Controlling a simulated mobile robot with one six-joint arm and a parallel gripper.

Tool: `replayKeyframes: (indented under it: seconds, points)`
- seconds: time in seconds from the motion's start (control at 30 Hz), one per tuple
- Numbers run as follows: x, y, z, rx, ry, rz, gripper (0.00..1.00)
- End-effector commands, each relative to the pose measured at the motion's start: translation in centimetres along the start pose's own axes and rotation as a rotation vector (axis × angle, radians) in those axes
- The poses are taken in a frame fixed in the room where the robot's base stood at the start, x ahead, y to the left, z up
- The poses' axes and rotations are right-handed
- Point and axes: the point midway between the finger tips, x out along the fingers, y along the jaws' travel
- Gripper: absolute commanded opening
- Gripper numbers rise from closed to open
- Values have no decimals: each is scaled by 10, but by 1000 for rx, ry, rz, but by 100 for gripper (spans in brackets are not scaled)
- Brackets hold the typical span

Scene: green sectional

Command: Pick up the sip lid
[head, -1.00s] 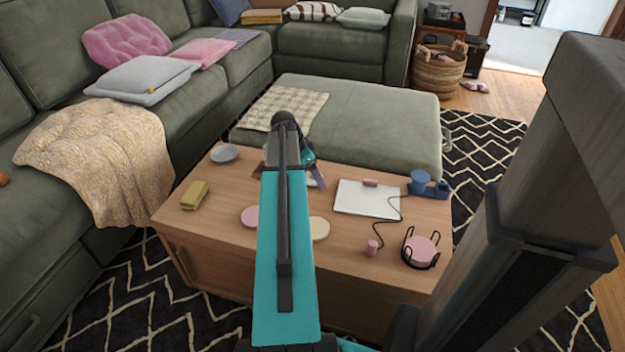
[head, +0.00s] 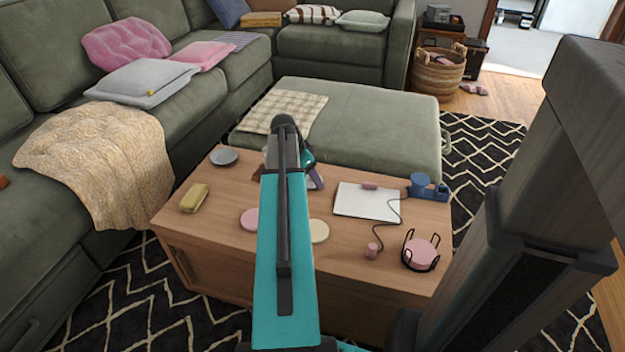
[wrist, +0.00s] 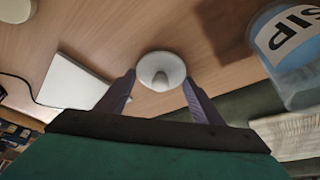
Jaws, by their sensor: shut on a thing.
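The sip lid (wrist: 161,72), a pale round disc with a knob in its middle, sits between my two fingertips in the wrist view. My gripper (wrist: 160,82) is shut on it, one finger at each side of its rim. A clear jar with a SIP label (wrist: 290,40) stands at the right of the wrist view, apart from the fingers. In the head view my gripper (head: 312,180) is over the far middle of the wooden table (head: 350,275), partly hidden by my arm. I cannot make out the lid there.
A green ottoman (head: 375,120) stands behind the table.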

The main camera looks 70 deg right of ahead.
Motion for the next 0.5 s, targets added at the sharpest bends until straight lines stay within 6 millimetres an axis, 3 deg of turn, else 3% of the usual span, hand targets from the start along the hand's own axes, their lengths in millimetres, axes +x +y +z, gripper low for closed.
replayKeyframes:
  seconds: [0.27,0.5]
  points:
    - [-5,0,-2,0,0,-1,40]
    - [-27,0,-11,-1,0,-1,40]
